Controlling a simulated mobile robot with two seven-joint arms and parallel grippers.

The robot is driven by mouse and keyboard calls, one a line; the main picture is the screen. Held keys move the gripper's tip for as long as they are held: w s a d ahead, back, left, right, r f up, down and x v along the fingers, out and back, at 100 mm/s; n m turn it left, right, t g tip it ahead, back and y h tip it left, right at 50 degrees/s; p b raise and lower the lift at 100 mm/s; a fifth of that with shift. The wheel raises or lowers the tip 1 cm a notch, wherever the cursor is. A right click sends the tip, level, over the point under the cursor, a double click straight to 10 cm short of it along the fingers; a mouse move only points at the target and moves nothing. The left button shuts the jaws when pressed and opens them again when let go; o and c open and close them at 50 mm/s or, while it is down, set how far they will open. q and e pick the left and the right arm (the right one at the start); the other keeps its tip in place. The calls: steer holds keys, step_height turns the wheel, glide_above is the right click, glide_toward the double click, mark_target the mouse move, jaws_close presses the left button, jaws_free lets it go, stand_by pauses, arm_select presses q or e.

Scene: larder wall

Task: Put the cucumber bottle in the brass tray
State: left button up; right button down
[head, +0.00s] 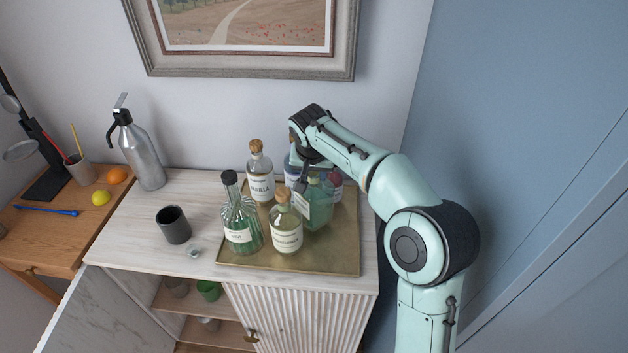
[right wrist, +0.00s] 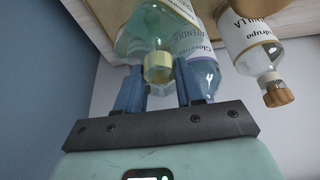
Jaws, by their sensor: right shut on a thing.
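My right gripper (head: 312,180) reaches over the brass tray (head: 335,262) and is shut on the neck of a green bottle (head: 318,212). Its label is too small to read, but its colour fits the cucumber bottle. In the right wrist view my right gripper (right wrist: 158,92) has its fingers either side of the green bottle's (right wrist: 148,25) pale yellow-green cap. The bottle looks upright within the tray's outline; I cannot tell whether its base touches the tray. My left gripper is not in view.
A vanilla bottle (head: 261,187), a ribbed green bottle (head: 240,222) and a corked clear bottle (head: 286,234) crowd the tray. A lavender-labelled bottle (right wrist: 196,60) stands close by the gripper. A dark cup (head: 173,225) and siphon (head: 144,155) stand left. The tray's front right is bare.

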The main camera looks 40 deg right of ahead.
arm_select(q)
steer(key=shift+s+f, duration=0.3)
arm_select(e)
steer(key=shift+f, duration=1.2)
steer(key=c, duration=0.7)
jaws_free()
steer(key=shift+s+f, duration=0.1)
steer(key=shift+f, duration=0.05)
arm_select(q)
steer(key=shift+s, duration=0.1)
